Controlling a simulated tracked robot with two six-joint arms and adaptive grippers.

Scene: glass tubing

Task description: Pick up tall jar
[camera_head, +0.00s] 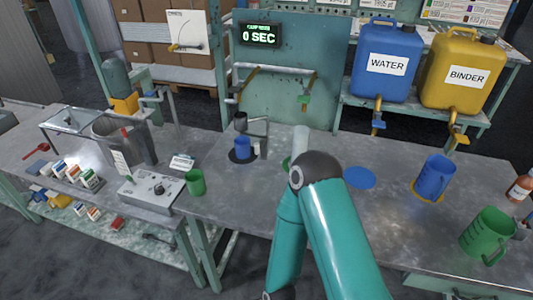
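I cannot tell for sure which vessel is the tall jar. A pale upright cylinder (301,136) stands on the bench, its lower part hidden behind my teal arm. A blue jug (436,176) stands on an orange-rimmed round pad at the right, and a green jug (487,236) with a handle stands at the front right. A small blue cup (242,147) is on a dark round pad, and a small green cup (195,182) is near the bench's front edge. One bent teal arm of mine rises in the middle. Neither gripper shows.
A blue WATER canister (388,62) and a yellow BINDER canister (461,75) stand on a rear shelf with taps. A flat blue disc (359,177) lies on the bench. A metal pot (124,137) and small boxes are at left. A brown bottle (520,187) is at the right edge.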

